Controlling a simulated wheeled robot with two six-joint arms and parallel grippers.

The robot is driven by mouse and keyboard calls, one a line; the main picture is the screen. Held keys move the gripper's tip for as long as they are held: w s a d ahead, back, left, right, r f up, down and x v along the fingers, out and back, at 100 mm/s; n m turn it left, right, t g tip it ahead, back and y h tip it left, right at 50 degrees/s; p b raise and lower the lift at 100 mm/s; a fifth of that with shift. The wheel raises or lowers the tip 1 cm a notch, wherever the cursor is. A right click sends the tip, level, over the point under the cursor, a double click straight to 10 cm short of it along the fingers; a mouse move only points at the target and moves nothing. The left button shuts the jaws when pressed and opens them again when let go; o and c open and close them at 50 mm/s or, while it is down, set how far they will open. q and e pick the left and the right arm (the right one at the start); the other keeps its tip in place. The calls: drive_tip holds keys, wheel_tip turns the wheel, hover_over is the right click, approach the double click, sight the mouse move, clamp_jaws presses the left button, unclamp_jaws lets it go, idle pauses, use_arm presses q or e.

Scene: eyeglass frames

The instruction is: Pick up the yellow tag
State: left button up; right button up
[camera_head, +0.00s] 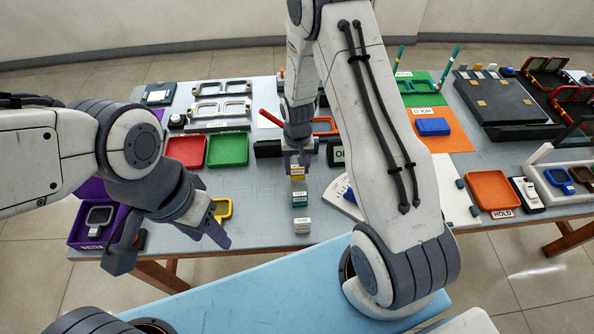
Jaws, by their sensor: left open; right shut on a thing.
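A small yellow tag (298,175) with a pale label on top is at the middle of the table, at the head of a short column of tags. My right gripper (298,162) points down and is shut on the yellow tag, its fingers hiding the tag's far part. I cannot tell whether the tag is clear of the table. My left gripper (172,250) is open and empty at the table's front left edge, well away from the tag.
A green tag (300,198) and a white tag (302,226) stand just in front. Red (186,151) and green (228,149) trays lie to the left. A purple tray (77,233) is at the front left corner. An orange tray (492,190) is at the right.

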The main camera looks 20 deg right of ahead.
sight(293, 168)
drive_tip(key=r, duration=0.1)
drive_tip(key=a+r, duration=0.1)
drive_tip(key=shift+a+r+b, duration=0.15)
drive_tip(key=shift+r+b, duration=0.2)
drive_tip(key=shift+r, duration=0.05)
drive_tip(key=a+r+b, duration=0.1)
drive_tip(key=a+r, duration=0.5)
drive_tip(key=a, duration=0.4)
drive_tip(key=shift+a+r, duration=0.2)
drive_tip(key=shift+s, duration=0.1)
